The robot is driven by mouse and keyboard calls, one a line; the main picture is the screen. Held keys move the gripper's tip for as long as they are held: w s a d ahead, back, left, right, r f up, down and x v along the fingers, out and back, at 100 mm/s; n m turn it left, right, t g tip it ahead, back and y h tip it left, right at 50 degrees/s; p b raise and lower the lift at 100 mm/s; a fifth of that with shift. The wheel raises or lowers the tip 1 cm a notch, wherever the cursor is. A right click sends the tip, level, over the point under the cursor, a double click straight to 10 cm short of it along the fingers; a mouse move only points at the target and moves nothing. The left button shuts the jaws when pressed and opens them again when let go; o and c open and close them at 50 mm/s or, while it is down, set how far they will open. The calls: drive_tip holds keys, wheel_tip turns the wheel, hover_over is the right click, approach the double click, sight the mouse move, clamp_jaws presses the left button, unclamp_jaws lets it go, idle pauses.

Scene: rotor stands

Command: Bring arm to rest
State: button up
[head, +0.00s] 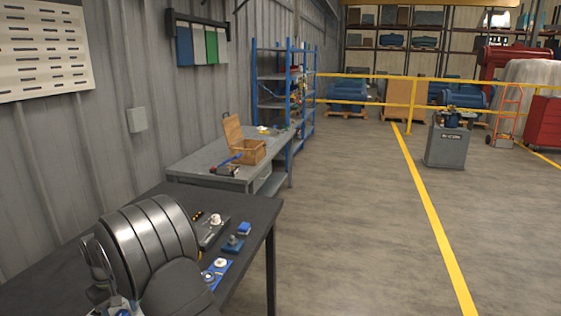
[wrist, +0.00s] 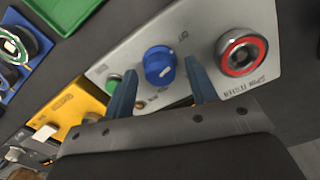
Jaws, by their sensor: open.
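My gripper (wrist: 159,66) is open in the wrist view, its two blue-grey fingers spread apart. A blue knob (wrist: 160,67) on a light grey panel box (wrist: 205,25) shows between the fingertips. I cannot tell whether the fingers reach around the knob or stay above it. Nothing is held. In the head view, parts of my arm fill the lower left, and I cannot make out the fingers clearly there.
The panel also bears a red-ringed round fitting (wrist: 241,53) and a green button (wrist: 113,83). A yellow box (wrist: 75,105) and a green tray (wrist: 62,12) lie nearby. The dark table (head: 258,212) holds several small devices. A grey bench (head: 205,162) with a wooden box (head: 250,151) stands behind.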

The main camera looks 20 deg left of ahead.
drive_tip(key=m, duration=0.5)
idle(0.3)
